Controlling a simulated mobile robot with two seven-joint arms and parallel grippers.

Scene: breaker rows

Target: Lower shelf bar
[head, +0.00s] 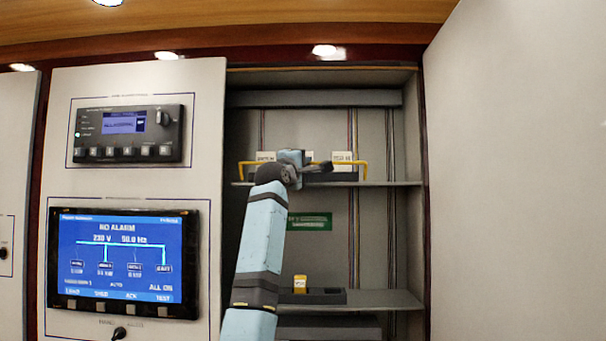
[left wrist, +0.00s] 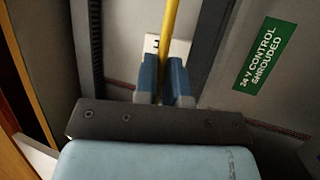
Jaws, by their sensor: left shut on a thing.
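The yellow bar (head: 348,163) runs across the front of the upper shelf (head: 400,184) in the open cabinet, with bent ends at left and right. My left gripper (head: 300,160) is at the middle of the bar. In the left wrist view its two blue fingers (left wrist: 164,85) are shut on the yellow bar (left wrist: 170,30), one on each side. The gripper hides the middle of the bar in the head view. My right gripper is not in view.
White labelled blocks (head: 343,157) stand behind the bar. A green sign (head: 310,222) is on the back wall. An open door (head: 520,170) bounds the right; a panel with a blue screen (head: 124,262) is left.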

